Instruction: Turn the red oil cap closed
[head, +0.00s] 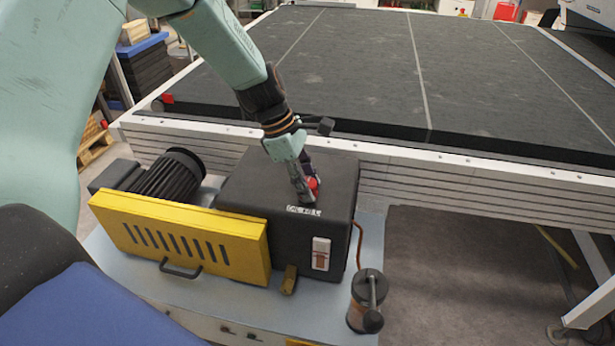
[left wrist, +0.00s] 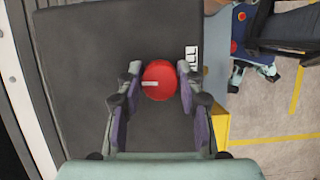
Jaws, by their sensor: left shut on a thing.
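The red oil cap (left wrist: 159,81) sits on top of the black gearbox housing (head: 270,185). It is round, with a pale mark running from its middle to its left side in the left wrist view. In the head view the red cap (head: 314,184) is partly hidden by my fingers. My left gripper (head: 308,190) reaches down onto the cap from above. In the left wrist view my left gripper (left wrist: 159,84) has one finger on each side of the cap and is shut on it. My right gripper is not in view.
A yellow slotted guard (head: 180,236) and a ribbed black motor (head: 170,176) stand left of the housing. A small cylinder with a handle (head: 366,303) stands front right. A wide dark conveyor bed (head: 420,80) with a pale frame lies behind.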

